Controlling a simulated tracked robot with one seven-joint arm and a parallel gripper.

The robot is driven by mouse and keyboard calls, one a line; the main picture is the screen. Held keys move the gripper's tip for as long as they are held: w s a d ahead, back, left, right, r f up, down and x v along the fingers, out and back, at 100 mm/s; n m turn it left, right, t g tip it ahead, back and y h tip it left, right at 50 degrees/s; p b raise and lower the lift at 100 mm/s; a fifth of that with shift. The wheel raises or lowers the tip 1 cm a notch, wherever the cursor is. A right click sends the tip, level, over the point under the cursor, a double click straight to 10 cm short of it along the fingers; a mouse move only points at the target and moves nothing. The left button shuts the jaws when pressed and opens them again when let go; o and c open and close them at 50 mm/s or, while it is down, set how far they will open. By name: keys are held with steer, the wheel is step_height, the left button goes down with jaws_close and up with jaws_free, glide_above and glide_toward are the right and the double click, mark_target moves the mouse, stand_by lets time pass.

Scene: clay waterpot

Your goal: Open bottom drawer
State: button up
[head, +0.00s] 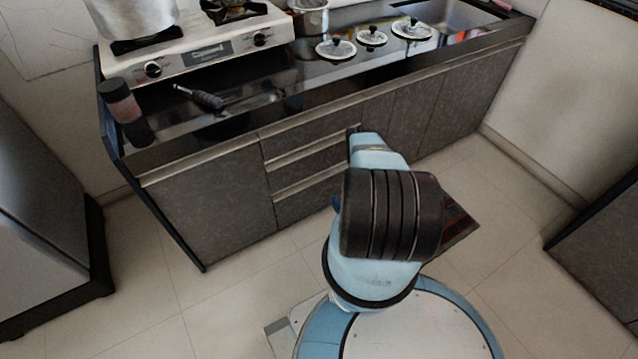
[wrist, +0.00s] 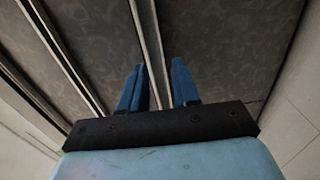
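The bottom drawer (head: 300,203) is the lowest of three stacked grey-patterned drawers in the counter front, and it looks shut. Its front also shows in the wrist view (wrist: 235,50), to the right of a pale metal handle strip (wrist: 147,35). My gripper (wrist: 158,68) has two blue fingers, open, with one on each side of this strip. I cannot tell whether they touch it. In the head view my arm hides the gripper and the right end of the drawers.
The middle drawer (head: 300,172) and top drawer (head: 305,146) lie above and look shut. A cabinet door (head: 210,205) is at the left. A dark appliance (head: 45,220) stands at far left. Tiled floor (head: 235,290) is clear before the counter.

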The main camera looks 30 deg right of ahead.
mark_target(316, 180)
steer(key=w+a, duration=0.1)
steer(key=w, duration=1.1)
steer(key=shift+w+a, duration=0.15)
steer(key=shift+w, duration=0.2)
jaws_close()
steer(key=shift+s, duration=0.1)
stand_by(0.7)
